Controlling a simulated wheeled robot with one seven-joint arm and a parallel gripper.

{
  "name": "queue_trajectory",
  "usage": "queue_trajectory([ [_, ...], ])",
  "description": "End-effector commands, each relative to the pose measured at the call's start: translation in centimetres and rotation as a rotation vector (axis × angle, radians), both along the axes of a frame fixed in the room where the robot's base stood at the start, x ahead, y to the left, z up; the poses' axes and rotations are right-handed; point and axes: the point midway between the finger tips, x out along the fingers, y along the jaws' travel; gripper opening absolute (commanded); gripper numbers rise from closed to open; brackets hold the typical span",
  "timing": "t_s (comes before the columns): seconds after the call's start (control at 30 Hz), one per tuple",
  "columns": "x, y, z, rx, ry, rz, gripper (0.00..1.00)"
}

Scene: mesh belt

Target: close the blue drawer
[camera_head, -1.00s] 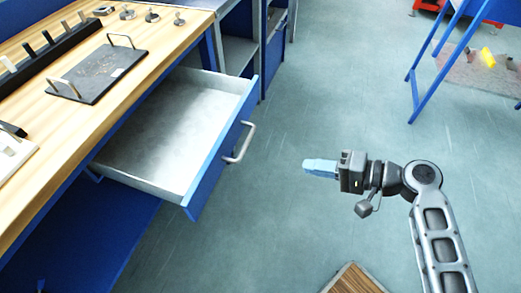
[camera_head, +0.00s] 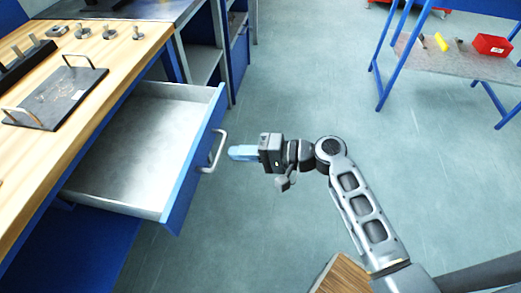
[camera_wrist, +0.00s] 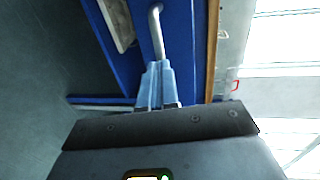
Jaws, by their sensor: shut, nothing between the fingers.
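The blue drawer (camera_head: 194,165) is pulled out from under the wooden workbench, and its grey inside is empty. Its metal handle (camera_head: 219,152) is on the blue front. My gripper (camera_head: 231,153) is shut and empty, with its light blue fingers pointing left at the handle, a small gap away in the head view. In the wrist view the fingertips (camera_wrist: 159,66) appear close to the lower end of the handle (camera_wrist: 155,25); whether they touch cannot be told.
The workbench top (camera_head: 112,58) carries a black plate (camera_head: 58,97) with two handles and several metal knobs. A blue-legged table (camera_head: 470,66) with a red bin (camera_head: 492,45) stands at the back right. The floor between is clear.

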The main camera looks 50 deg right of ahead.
Motion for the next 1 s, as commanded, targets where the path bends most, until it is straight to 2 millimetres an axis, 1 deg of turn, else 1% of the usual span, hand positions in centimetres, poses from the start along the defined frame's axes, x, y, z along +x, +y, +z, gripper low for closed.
queue_trajectory([
  [0.1,1.0,0.6,-0.1,0.000,0.000,0.001,0.00],
  [0.2,1.4,0.8,-0.3,0.000,0.000,-0.001,0.00],
  [0.6,1.6,0.9,-0.4,0.000,0.000,-0.001,0.00],
  [0.7,1.9,1.1,-0.3,0.000,-0.001,0.001,0.00],
  [0.77,2.5,1.4,-0.3,-0.001,-0.003,0.001,0.00],
  [0.87,3.9,2.3,-0.4,-0.002,-0.002,0.004,0.00],
  [0.97,5.9,3.5,-0.4,-0.001,-0.004,0.006,0.00],
  [1.0,6.9,4.0,-0.4,-0.001,-0.004,0.005,0.00],
])
